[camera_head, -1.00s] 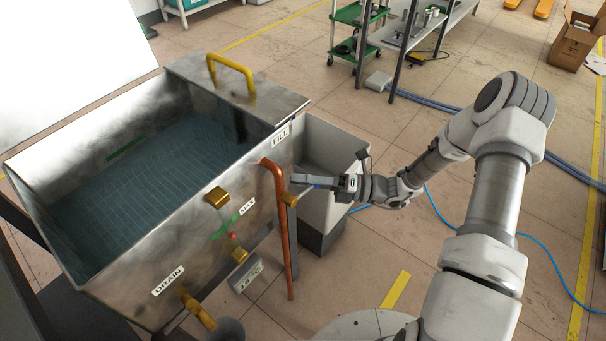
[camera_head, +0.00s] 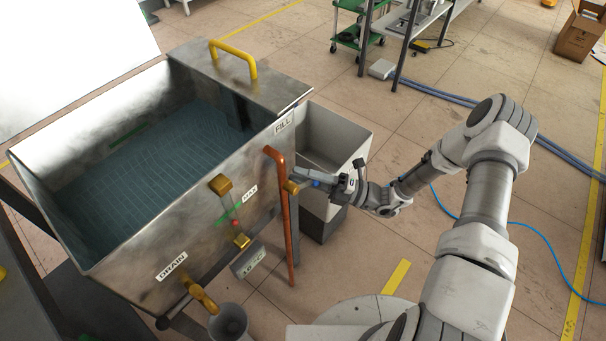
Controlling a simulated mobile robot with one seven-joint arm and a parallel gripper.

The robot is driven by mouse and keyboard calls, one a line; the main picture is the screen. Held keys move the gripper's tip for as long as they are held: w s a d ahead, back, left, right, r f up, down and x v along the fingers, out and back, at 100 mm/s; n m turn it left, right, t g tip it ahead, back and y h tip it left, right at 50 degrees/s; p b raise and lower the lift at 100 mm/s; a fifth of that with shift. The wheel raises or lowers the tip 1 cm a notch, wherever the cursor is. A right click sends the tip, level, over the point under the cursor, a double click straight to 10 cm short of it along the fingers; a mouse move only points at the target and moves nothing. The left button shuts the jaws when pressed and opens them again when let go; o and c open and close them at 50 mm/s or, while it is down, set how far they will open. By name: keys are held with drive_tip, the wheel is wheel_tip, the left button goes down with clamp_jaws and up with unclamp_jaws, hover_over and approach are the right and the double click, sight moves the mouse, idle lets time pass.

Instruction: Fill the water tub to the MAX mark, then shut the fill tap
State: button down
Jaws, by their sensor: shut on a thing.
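The steel water tub (camera_head: 130,245) fills the left of the view, with blue-grey water (camera_head: 150,160) inside. A faint green line on its far inner wall lies close to the water surface. On the front, a MAX label (camera_head: 249,194) sits by a green mark (camera_head: 230,213), with a small red indicator (camera_head: 236,223) just below it. The brass fill tap (camera_head: 291,187) is on the copper pipe (camera_head: 286,225) under the FILL label (camera_head: 284,123). My gripper (camera_head: 304,182) is shut on the fill tap's handle, mostly hidden by the fingers.
A brass drain tap (camera_head: 201,297) by the DRAIN label (camera_head: 171,265) stands above a grey bucket (camera_head: 229,322). A pale bin (camera_head: 340,140) stands behind my gripper. A yellow handle (camera_head: 234,58) tops the tub's lid. Blue hoses cross the open floor at right.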

drive_tip(key=c, duration=0.5)
unclamp_jaws()
drive_tip(key=shift+c, duration=0.2)
drive_tip(key=p+v, duration=0.1)
drive_tip(key=v, duration=1.6)
drive_tip(key=shift+d, duration=0.25)
